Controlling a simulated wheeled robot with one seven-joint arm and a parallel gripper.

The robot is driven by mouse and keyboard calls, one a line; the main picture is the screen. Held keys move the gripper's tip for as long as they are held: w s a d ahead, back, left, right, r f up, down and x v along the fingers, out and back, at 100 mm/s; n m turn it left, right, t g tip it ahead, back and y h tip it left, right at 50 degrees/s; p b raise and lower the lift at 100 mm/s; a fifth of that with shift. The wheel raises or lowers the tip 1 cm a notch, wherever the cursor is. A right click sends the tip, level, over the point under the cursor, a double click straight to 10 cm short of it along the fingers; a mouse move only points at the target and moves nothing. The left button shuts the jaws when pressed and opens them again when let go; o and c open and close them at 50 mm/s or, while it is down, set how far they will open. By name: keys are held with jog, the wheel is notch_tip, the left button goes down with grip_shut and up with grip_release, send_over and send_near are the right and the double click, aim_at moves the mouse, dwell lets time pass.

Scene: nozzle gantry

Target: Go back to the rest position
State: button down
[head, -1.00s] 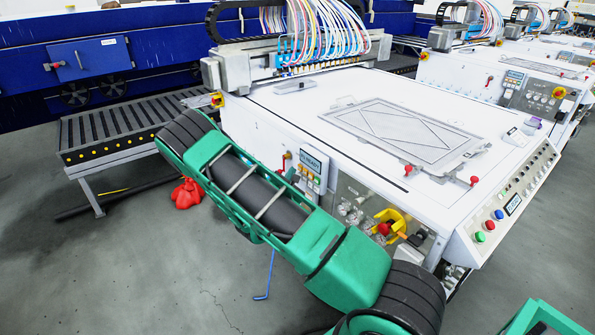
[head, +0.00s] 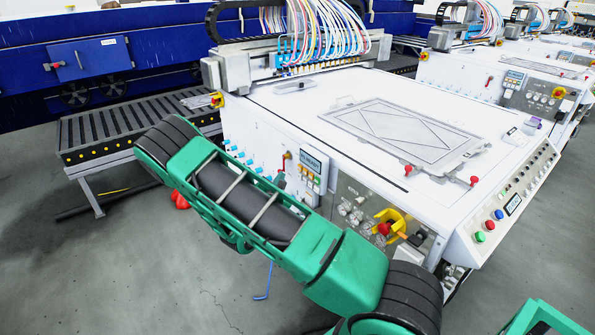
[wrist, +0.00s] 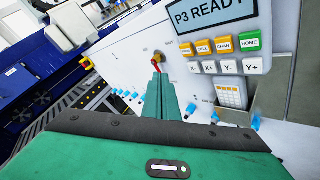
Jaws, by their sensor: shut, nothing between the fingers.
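My gripper (wrist: 160,98) shows in the wrist view as two green fingers pressed together, with nothing between them. It points at the white side wall of the machine, just below a red lever on a yellow mount (wrist: 157,60). A control panel (wrist: 220,40) reading "P3 READY" is to the right of the fingers. In the head view my green arm reaches across in front of the white gantry machine (head: 290,115), and my gripper is hidden behind it.
Blue fittings (head: 237,154) line the machine's side wall. A roller conveyor (head: 100,130) stands at the left. A red object (head: 180,201) on the floor is mostly hidden by my arm. A yellow and red knob (head: 385,228) sticks out of the front. Left foreground floor is clear.

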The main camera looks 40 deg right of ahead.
dwell(0.4)
jog(key=s+d+r+m+g+y, duration=0.2)
jog(key=s+r+m+g, duration=0.6)
jog(key=m, duration=0.5)
jog(key=s+a+r+m+y, duration=0.45)
jog(key=s+a+r, duration=0.25)
jog(key=s+a, duration=0.25)
jog(key=s+a+r+m+y, duration=0.3)
jog(key=s+a+r+y, duration=0.25)
jog(key=s+a, duration=0.4)
jog(key=s+d+m+g, duration=0.2)
jog(key=s+d, duration=0.3)
jog(key=s, duration=0.4)
jog(key=s+d+m+g, duration=0.2)
jog(key=s+d+m, duration=0.2)
jog(key=s, duration=0.5)
jog(key=shift+d+f+h, duration=0.3)
jog(key=shift+d, duration=0.7)
